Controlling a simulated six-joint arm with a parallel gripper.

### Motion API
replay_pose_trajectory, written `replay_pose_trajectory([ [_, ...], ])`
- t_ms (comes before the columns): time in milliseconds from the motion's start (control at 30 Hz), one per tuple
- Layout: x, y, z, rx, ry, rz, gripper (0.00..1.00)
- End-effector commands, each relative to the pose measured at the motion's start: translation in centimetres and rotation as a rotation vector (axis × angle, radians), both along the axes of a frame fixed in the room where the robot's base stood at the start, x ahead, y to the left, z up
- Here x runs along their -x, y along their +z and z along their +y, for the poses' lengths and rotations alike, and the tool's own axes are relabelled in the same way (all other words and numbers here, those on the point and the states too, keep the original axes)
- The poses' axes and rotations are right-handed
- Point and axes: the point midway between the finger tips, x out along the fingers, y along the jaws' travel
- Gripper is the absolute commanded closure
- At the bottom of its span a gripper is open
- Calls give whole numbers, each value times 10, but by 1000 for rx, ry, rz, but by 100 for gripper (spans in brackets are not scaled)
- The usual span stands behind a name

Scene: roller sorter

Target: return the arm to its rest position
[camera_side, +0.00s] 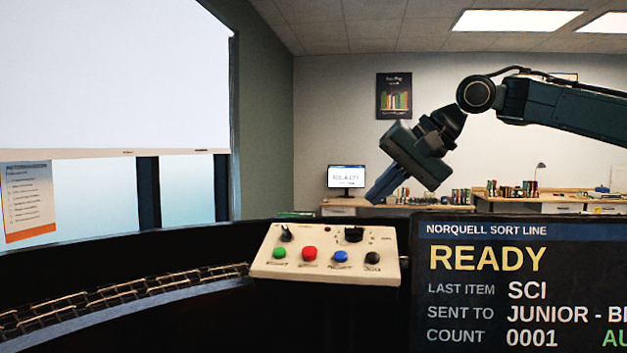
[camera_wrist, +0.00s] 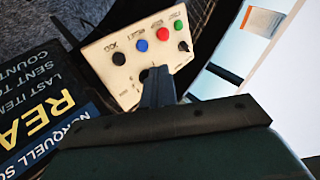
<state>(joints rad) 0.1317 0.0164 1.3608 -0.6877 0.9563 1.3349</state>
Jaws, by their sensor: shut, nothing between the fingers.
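My gripper (camera_side: 383,188) hangs in the air above and to the right of the control panel in the side view, tilted down to the left. Its blue-grey fingers are together with nothing between them. In the wrist view the closed gripper (camera_wrist: 156,80) shows in front of the panel and hides part of it. The cream control panel (camera_side: 265,268) carries green, red, blue and black buttons and two black knobs along its back. It also shows in the wrist view (camera_wrist: 113,87). The gripper appears apart from the panel.
A dark display (camera_side: 590,262) reading READY stands right of the panel. A curved roller track (camera_side: 125,290) runs at the lower left. A desk with a monitor (camera_side: 346,177) and benches with books (camera_side: 535,190) stand at the back wall. The air around the gripper is clear.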

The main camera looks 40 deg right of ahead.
Motion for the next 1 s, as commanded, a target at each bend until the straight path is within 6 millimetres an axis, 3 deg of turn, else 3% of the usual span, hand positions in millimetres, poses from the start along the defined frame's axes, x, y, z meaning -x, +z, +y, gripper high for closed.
replay_pose_trajectory([
  [467,109,-66,-8,280,187,-4,100],
  [1000,238,-184,-40,610,445,62,100],
])
